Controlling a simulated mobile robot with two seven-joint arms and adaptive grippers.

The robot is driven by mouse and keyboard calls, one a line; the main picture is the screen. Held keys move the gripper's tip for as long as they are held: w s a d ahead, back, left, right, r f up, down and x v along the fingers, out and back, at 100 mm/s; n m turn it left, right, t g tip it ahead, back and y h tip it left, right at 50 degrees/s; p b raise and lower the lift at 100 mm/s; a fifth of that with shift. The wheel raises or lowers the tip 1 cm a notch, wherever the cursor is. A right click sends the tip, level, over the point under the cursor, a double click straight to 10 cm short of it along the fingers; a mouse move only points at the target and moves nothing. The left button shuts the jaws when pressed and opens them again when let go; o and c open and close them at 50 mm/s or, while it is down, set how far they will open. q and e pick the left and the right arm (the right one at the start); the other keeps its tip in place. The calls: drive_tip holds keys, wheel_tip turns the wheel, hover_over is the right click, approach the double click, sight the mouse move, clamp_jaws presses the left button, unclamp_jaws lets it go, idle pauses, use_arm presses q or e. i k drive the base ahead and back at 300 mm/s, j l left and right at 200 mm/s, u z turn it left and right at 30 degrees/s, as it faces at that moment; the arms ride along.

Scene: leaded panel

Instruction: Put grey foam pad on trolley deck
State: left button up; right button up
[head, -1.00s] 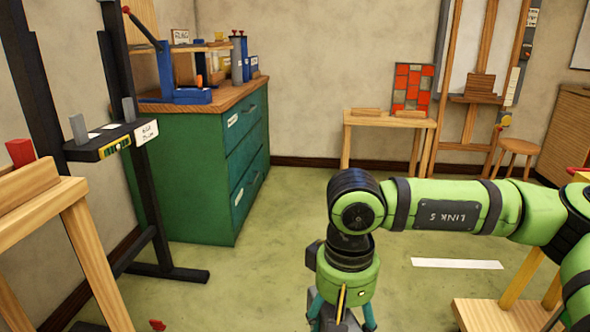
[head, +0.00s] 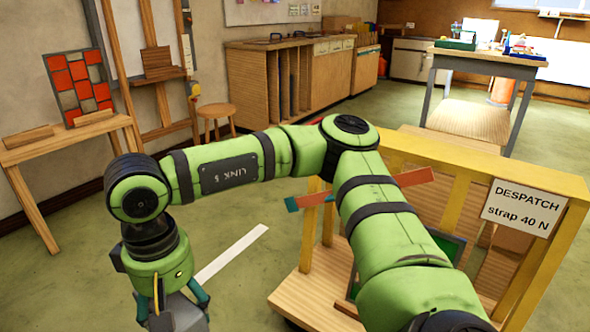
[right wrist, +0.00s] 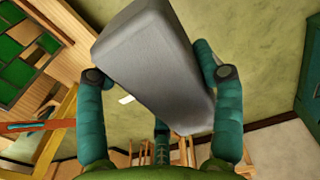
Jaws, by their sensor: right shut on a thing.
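The grey foam pad (right wrist: 150,60) is clamped between the teal fingers of my right gripper (right wrist: 155,75) in the right wrist view, held tilted above the floor. In the head view my right gripper (head: 178,298) hangs at the lower left, with the grey pad (head: 178,318) partly showing at the bottom edge. The trolley, with yellow rails and a "DESPATCH strap 40 N" sign (head: 515,205), stands on the right. Its wooden deck (head: 310,298) is partly hidden by my arm. The gripper is left of the deck, apart from it. My left gripper is out of view.
A red bar (head: 405,188) crosses near the rail. A low wooden table (head: 65,140), an easel (head: 158,95) and a stool (head: 216,112) stand at the left. Floor around the white strip (head: 232,252) is clear.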

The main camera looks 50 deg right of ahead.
sight(307, 302)
drive_tip(key=i+l+z, duration=0.1)
drive_tip(key=i+z, duration=0.3)
drive_tip(key=i+j+z, duration=0.1)
drive_tip(key=i+z, duration=0.3)
drive_tip(key=i+j+z, duration=0.25)
drive_tip(key=i+z, duration=0.15)
drive_tip(key=i, duration=0.15)
